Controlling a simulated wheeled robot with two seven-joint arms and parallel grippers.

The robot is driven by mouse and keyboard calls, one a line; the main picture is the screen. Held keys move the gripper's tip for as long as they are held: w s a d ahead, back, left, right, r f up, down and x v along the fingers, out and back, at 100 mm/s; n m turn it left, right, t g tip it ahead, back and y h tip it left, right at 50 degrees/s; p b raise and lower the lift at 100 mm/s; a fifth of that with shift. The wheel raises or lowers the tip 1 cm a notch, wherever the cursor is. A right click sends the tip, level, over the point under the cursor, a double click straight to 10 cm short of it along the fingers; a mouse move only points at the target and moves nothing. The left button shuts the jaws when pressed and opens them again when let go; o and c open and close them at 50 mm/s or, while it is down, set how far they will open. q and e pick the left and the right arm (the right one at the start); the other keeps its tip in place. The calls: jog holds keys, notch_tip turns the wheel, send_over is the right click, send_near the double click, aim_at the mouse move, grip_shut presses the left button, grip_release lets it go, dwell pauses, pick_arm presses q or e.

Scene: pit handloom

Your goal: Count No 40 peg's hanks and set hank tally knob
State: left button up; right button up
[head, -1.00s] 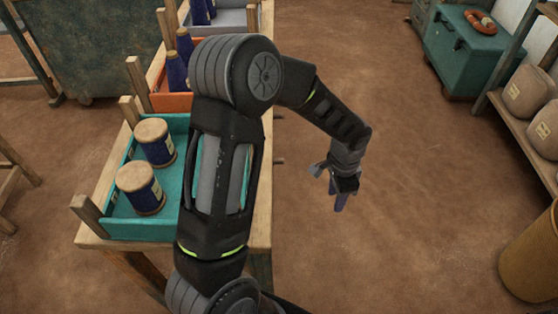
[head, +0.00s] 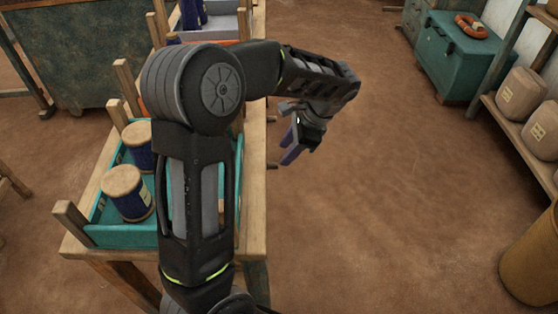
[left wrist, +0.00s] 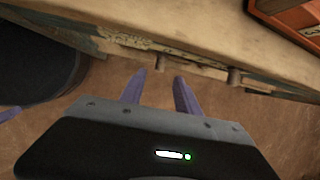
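My left gripper (head: 287,158) hangs over the floor, just right of the wooden bench (head: 252,205) in the head view. In the left wrist view its two purple fingers (left wrist: 157,80) stand apart with nothing between them. They point at the bench's side, where two short round pegs or knobs stick out, one nearer (left wrist: 160,63) and one to the right (left wrist: 234,77). I cannot tell whether either is the tally knob. No number 40 and no hanks on a peg can be made out.
A teal tray (head: 118,236) on the bench holds blue spools (head: 128,193), partly hidden by my left arm. An orange tray (left wrist: 300,18) lies beyond. A teal chest (head: 452,60) and a shelf with wrapped bundles (head: 522,92) stand right. The floor between is clear.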

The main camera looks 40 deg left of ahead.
aim_at(277, 164)
pick_arm(q)
jog(key=x, duration=0.5)
jog(key=shift+a+f+b, duration=0.15)
jog(key=shift+f+b, duration=0.2)
jog(key=shift+b, duration=0.05)
jog(key=shift+c, duration=0.5)
grip_shut()
dwell(0.5)
